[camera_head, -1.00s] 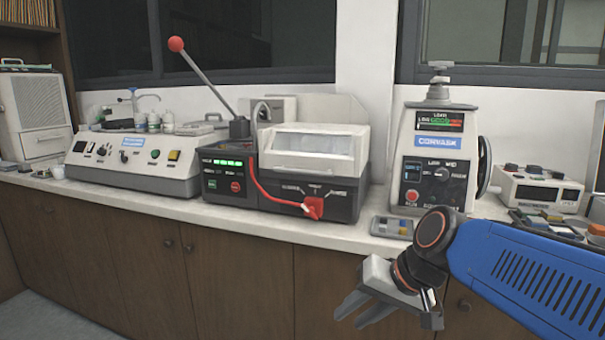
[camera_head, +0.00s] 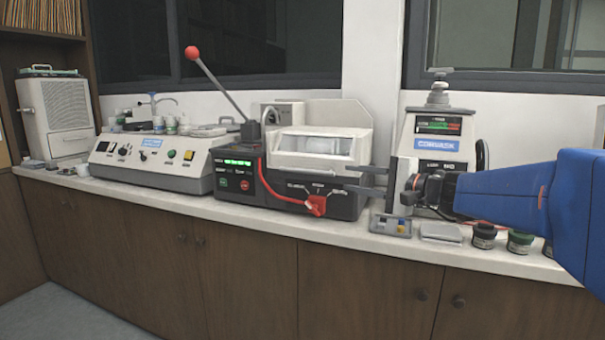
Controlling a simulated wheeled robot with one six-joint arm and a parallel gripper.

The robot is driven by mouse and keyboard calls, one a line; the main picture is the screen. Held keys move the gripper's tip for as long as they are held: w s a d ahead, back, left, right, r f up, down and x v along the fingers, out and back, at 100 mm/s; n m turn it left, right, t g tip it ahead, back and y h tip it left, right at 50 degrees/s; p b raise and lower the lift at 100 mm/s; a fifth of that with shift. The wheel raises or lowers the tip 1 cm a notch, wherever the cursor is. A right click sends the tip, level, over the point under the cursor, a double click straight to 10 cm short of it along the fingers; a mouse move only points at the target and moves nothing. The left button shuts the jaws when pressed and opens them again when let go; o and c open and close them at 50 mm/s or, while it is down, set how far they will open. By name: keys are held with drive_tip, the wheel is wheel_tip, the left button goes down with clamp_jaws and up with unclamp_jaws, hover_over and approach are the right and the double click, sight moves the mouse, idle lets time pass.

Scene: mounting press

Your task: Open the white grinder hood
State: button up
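The white grinder hood (camera_head: 316,148), with a clear front window, sits lowered on the black grinder (camera_head: 285,190) in the middle of the counter. My gripper (camera_head: 347,178) reaches in from the right, its two grey fingers pointing left. The fingers are apart, one above the other, with nothing seen between them. Their tips are in front of the lower right part of the hood and grinder in the picture. I cannot tell whether they touch it.
A lever with a red knob (camera_head: 192,52) rises left of the hood. A red hose and red switch (camera_head: 316,205) are on the grinder's front. A white press (camera_head: 437,125) stands behind my gripper. Small jars (camera_head: 484,235) and a tray (camera_head: 390,224) line the front counter edge.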

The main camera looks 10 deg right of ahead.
sight(312, 172)
drive_tip(key=x, duration=1.7)
drive_tip(key=shift+f, duration=0.1)
clamp_jaws()
